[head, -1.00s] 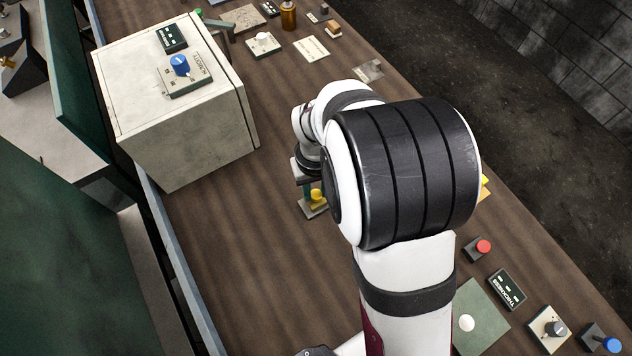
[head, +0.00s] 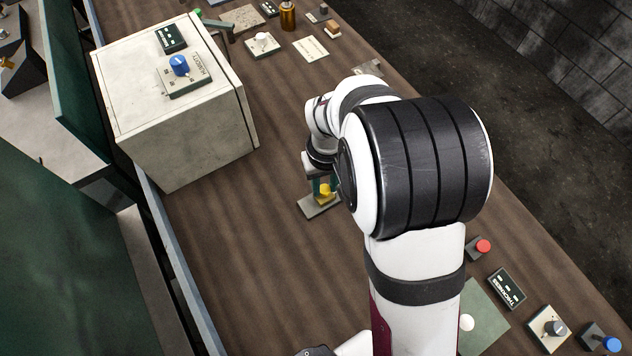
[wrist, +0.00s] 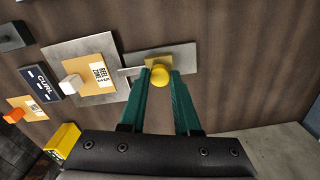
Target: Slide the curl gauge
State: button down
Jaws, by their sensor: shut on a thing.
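The curl gauge shows as a yellow knob (wrist: 159,77) on a small tan carriage over a pale metal plate (wrist: 190,54) in the wrist view. In the head view the yellow knob (head: 325,191) sits toward the right part of its grey plate (head: 311,211), partly hidden by my arm. My gripper (wrist: 160,84) has green fingers shut on the yellow knob, one fingertip on each side. A dark CURL display (wrist: 40,83) lies to the left in the wrist view.
A white knob (wrist: 70,85) on an orange card and a yellow block (wrist: 63,141) are left of my fingers. A large pale cabinet (head: 180,120) stands left of the gauge in the head view. A red button (head: 483,246) lies right of my arm. Bare brown tabletop lies between.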

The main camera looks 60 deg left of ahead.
jog(key=w, duration=0.4)
jog(key=shift+w, duration=0.2)
jog(key=c, duration=0.6)
grip_release()
notch_tip(320, 180, up, 16)
jog(key=shift+f, duration=0.1)
